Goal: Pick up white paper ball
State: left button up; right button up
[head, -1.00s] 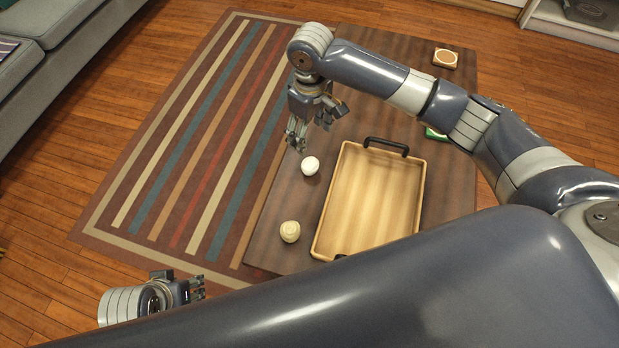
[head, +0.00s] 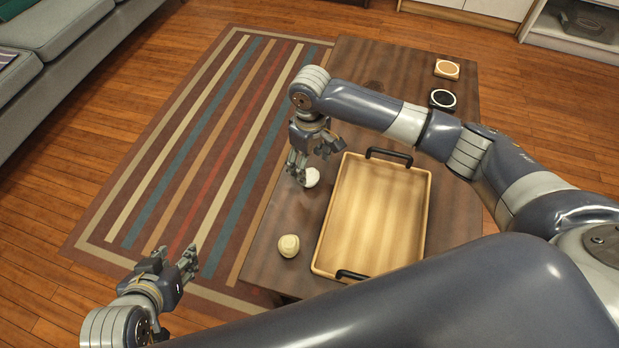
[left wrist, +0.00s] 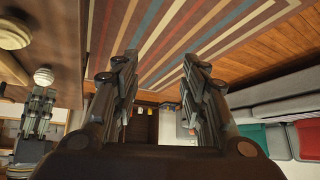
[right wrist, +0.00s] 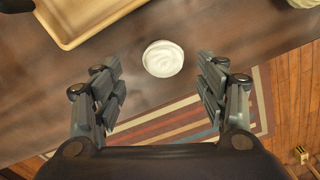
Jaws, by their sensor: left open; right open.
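The white paper ball (head: 312,178) lies on the dark wooden table, left of the tray. In the head view my right gripper (head: 317,163) is above it and hides part of it. In the right wrist view the ball (right wrist: 163,58) shows whole, ahead of the gap between the open fingers, apart from both. My right gripper is empty. My left gripper (head: 176,256) is open and empty over the rug, left of the table. In the left wrist view the ball (left wrist: 43,76) shows at the left, close to my right gripper's fingers.
A cream ball (head: 288,246) sits on the table nearer me. A wooden tray (head: 424,215) with black handles stands empty to the right. A grey sofa (head: 65,60) is at the upper left.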

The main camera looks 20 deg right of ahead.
aim_at(310, 173)
jog(key=f, duration=0.1)
jog(key=f+b, duration=0.1)
jog(key=f, duration=0.1)
jog(key=f+b, duration=0.1)
jog(key=shift+s+a+f, duration=0.15)
jog(key=shift+s+f, duration=0.15)
jog(key=shift+s, duration=0.05)
pick_arm(q)
jog(key=w+d+r+t+h, duration=0.1)
jog(key=w+d+r+t, duration=0.2)
jog(key=w+r+t, duration=0.3)
notch_tip(310, 173, up, 2)
jog(key=shift+w+r+h, duration=0.15)
jog(key=shift+w+h, duration=0.25)
jog(key=shift+w, duration=0.45)
pick_arm(e)
jog(key=shift+f, duration=0.15)
pick_arm(q)
jog(key=shift+d, duration=0.1)
pick_arm(e)
jog(key=c, duration=0.7)
